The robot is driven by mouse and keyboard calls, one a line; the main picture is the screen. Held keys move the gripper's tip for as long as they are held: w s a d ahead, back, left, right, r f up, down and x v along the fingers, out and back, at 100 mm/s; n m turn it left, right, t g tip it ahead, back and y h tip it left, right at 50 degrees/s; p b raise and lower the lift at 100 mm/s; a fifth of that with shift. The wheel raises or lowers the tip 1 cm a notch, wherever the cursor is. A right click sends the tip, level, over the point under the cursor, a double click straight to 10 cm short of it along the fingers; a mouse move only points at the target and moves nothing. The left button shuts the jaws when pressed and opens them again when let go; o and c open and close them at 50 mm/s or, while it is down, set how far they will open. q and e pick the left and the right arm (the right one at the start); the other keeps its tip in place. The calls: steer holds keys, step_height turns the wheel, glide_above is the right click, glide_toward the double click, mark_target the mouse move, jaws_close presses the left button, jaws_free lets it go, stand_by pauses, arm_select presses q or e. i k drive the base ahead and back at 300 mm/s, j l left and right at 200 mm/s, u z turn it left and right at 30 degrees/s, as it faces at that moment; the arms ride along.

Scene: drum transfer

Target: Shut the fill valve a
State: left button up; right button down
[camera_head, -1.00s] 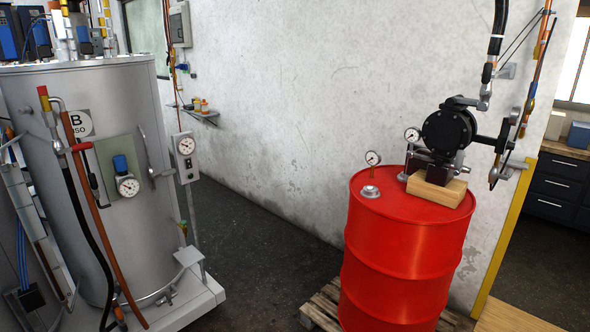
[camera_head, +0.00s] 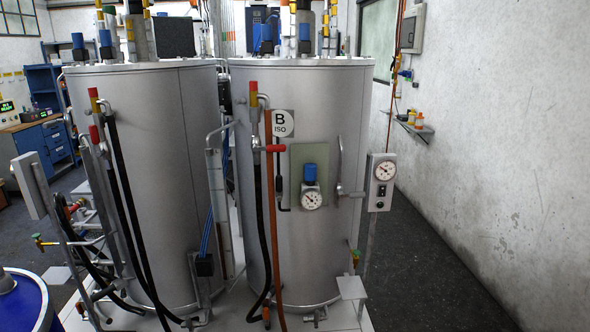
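Two tall grey tanks stand side by side. The left tank (camera_head: 165,185) shows no readable label. Beside it are pipes with a red fitting (camera_head: 95,134) and black hoses. Neither gripper is in view.
A blue drum (camera_head: 20,305) stands at the lower left corner. A gauge box (camera_head: 381,178) on a post and a small grey platform (camera_head: 351,287) stand right of the tanks. Dark floor (camera_head: 425,270) lies clear along the wall. A blue workbench (camera_head: 45,145) is at the far left.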

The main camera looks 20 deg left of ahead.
mark_target(93, 132)
steer(key=i+u, duration=0.15)
steer(key=u, duration=0.25)
steer(key=i+u, duration=0.2)
steer(key=u, duration=0.2)
steer(key=i+u, duration=0.15)
steer(key=u, duration=0.25)
steer(key=i+l+u, duration=0.15)
steer(key=u, duration=0.25)
